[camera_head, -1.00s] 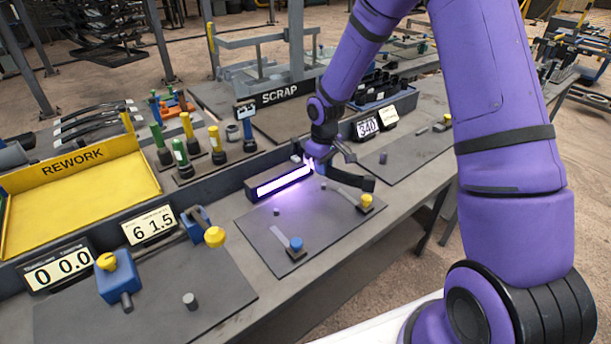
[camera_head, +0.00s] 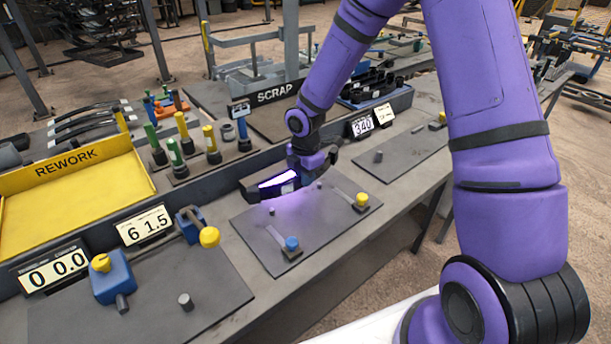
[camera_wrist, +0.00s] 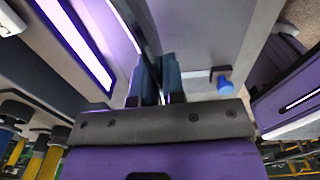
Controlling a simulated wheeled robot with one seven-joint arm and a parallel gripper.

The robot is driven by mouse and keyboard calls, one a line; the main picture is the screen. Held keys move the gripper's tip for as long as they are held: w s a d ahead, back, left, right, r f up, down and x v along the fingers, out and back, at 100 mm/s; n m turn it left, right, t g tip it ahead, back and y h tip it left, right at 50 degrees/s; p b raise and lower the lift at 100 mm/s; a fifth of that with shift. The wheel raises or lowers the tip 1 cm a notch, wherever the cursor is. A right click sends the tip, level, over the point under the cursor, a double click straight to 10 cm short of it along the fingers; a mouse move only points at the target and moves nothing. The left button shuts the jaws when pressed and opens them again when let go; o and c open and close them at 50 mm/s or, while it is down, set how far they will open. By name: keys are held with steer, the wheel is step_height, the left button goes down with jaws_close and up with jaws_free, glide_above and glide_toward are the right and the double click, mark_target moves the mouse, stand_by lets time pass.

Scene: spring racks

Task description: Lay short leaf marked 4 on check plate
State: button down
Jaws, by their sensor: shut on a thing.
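My gripper (camera_head: 308,174) is low over the back edge of the grey check plate (camera_head: 322,226). Its blue fingers (camera_wrist: 160,78) are shut on a thin dark leaf (camera_wrist: 148,32), seen edge-on in the wrist view. In the head view a dark curved end of the leaf (camera_head: 333,156) shows beside the fingers; the rest is hidden by the gripper and arm. The number on the leaf cannot be read. The leaf appears above the plate; contact cannot be told. The plate bears a blue-knobbed clamp (camera_head: 292,243), a yellow-knobbed clamp (camera_head: 362,199) and small pegs.
A glowing light bar (camera_head: 279,184) stands at the plate's back edge, close to my gripper. A yellow REWORK tray (camera_head: 80,188) is at left, a SCRAP area (camera_head: 279,92) behind. Several coloured gauges stand behind the bench ledge. The plate's front is clear.

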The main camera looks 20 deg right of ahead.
mark_target(303, 204)
steer(key=shift+f, duration=4)
steer(key=shift+d, duration=0.1)
steer(key=shift+w+a, duration=0.2)
steer(key=shift+w, duration=0.45)
steer(key=shift+f, duration=0.2)
steer(key=c, duration=0.7)
jaws_free()
steer(key=shift+o, duration=0.2)
step_height(303, 204, up, 8)
